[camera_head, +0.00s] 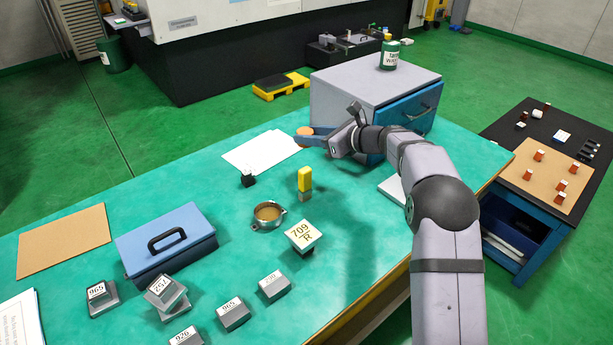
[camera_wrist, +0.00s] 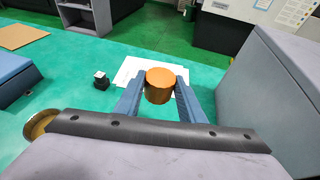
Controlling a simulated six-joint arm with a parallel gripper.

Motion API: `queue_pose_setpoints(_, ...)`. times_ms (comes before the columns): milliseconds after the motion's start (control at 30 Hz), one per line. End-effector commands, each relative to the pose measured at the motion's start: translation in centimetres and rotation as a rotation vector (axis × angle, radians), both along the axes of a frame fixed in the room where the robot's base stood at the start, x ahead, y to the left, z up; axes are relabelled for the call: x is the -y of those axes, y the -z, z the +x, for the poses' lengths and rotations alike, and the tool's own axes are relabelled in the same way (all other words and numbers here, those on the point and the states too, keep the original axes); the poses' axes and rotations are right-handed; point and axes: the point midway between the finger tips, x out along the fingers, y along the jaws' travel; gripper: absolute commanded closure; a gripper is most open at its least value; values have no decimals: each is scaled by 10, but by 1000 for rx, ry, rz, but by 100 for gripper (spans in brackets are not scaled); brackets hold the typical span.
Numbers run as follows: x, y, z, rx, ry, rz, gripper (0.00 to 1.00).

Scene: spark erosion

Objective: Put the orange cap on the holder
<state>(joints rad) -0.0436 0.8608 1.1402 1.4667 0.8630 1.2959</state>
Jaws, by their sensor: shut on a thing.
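The orange cap (camera_wrist: 160,86) is a short copper-coloured cylinder between the two blue fingers of my gripper (camera_wrist: 160,92), which is shut on it. In the head view the cap (camera_head: 305,131) shows at the left end of my gripper (camera_head: 313,137), held above the table near the white sheets. Which item is the holder is not clear. A small black block (camera_head: 248,181) stands below and left of the gripper; it also shows in the wrist view (camera_wrist: 101,80). A round metal ring-shaped piece (camera_head: 268,215) with a tan inside lies nearer the front.
A grey cabinet (camera_head: 350,93) stands right behind my gripper. White sheets (camera_head: 258,152) lie flat at its left. A yellow-topped piece (camera_head: 304,180), a block marked 709 (camera_head: 303,235), a blue box (camera_head: 165,240) and several grey numbered blocks (camera_head: 233,314) occupy the front table.

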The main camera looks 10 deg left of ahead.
Motion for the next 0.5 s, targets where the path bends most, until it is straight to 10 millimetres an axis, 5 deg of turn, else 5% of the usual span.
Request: queue_pose_setpoints(500,61,-120,1,-1,89,1,86)
